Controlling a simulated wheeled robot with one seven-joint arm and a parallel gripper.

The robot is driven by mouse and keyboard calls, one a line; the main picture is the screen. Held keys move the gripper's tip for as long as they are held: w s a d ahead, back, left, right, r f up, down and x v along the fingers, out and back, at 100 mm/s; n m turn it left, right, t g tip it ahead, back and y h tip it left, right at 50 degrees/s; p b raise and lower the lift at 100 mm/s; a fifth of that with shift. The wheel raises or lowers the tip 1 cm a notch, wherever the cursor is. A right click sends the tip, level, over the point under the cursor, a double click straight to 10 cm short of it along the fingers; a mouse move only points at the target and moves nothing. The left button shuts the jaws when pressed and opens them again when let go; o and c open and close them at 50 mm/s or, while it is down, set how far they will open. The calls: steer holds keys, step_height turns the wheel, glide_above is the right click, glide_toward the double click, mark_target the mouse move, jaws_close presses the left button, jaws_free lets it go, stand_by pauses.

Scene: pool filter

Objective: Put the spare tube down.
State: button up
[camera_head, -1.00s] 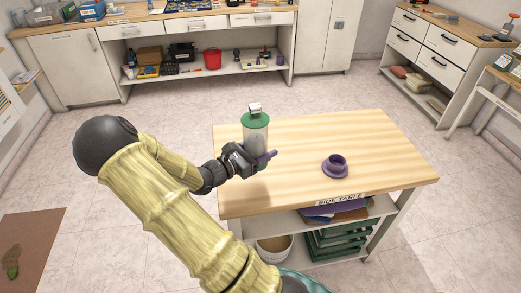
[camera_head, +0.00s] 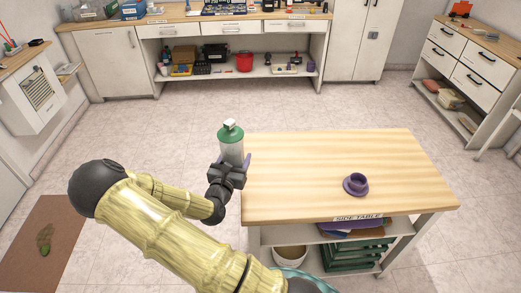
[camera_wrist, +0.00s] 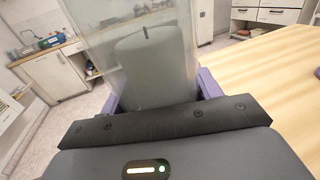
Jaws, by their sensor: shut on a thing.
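The spare tube (camera_head: 231,150) is a clear, greyish cylinder with a green cap on top. My gripper (camera_head: 232,165) is shut on its lower part and holds it upright, just off the left edge of the side table (camera_head: 300,170). In the wrist view the clear tube (camera_wrist: 100,40) fills the upper middle between my purple fingers, with a grey cylinder inside it. The fingers (camera_wrist: 158,92) show on both sides of the tube. The tube's bottom end is hidden behind my gripper.
A purple flanged ring (camera_head: 355,185) stands on the right half of the side table. The left and middle of its wooden top are bare. A counter (camera_head: 210,25) with bins and tools runs along the back wall. Open floor lies between.

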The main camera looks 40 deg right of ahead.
steer(key=a+f+n+t+y+p, duration=0.2)
steer(key=a+f+n+t+y, duration=0.1)
steer(key=a, duration=0.5)
steer(key=w+a+f+n+t+y+p, duration=0.1)
steer(key=a+f+n+t+y+p, duration=0.2)
steer(key=y, duration=0.7)
steer(key=a+f+n, duration=0.2)
steer(key=a+n, duration=0.1)
steer(key=a, duration=0.1)
steer(key=shift+a+n+y, duration=0.3)
steer(key=shift+a+n, duration=0.1)
steer(key=shift+a, duration=0.1)
